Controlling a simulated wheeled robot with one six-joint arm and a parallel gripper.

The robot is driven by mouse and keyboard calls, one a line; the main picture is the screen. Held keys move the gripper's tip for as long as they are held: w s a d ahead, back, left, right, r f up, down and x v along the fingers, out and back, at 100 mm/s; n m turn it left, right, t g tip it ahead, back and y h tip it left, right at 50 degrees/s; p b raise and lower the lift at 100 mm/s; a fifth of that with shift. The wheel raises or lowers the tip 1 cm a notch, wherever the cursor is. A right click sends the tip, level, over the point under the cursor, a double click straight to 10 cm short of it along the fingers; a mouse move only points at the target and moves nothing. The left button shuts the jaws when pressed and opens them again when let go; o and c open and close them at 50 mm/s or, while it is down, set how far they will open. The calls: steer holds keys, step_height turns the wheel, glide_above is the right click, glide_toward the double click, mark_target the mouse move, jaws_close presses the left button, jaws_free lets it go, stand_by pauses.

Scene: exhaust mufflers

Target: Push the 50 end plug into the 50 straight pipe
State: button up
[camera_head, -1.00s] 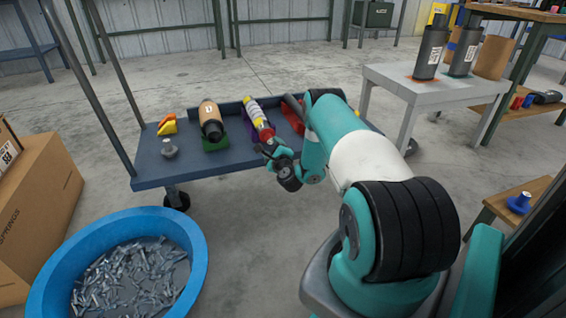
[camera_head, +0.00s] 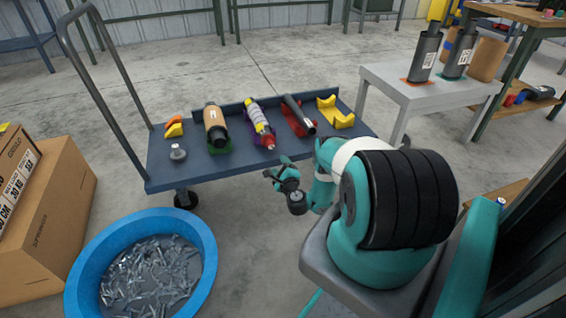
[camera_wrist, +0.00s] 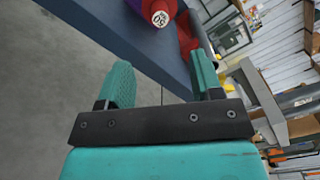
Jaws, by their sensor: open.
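A red end plug (camera_head: 269,142) sits at the near end of a yellow and grey banded pipe (camera_head: 256,117), which lies in a purple cradle on the blue cart. In the wrist view the plug's round white end face (camera_wrist: 160,18) reads 50. The plug is in line with the pipe; I cannot tell how deep it sits. My gripper (camera_head: 275,167) is open and empty, in front of the cart's near edge and apart from the plug. In the wrist view the plug is beyond and between the open fingers (camera_wrist: 160,75).
The blue cart (camera_head: 225,166) also holds a tan-wrapped muffler (camera_head: 215,122), a dark pipe (camera_head: 297,112) in a red cradle, an empty yellow cradle (camera_head: 335,112) and a grey plug (camera_head: 177,152). A blue tub (camera_head: 85,262) stands left. A grey table (camera_head: 425,97) stands behind right.

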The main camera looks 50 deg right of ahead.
steer(key=p+v, duration=0.2)
steer(key=v, duration=0.1)
steer(key=shift+p, duration=0.4)
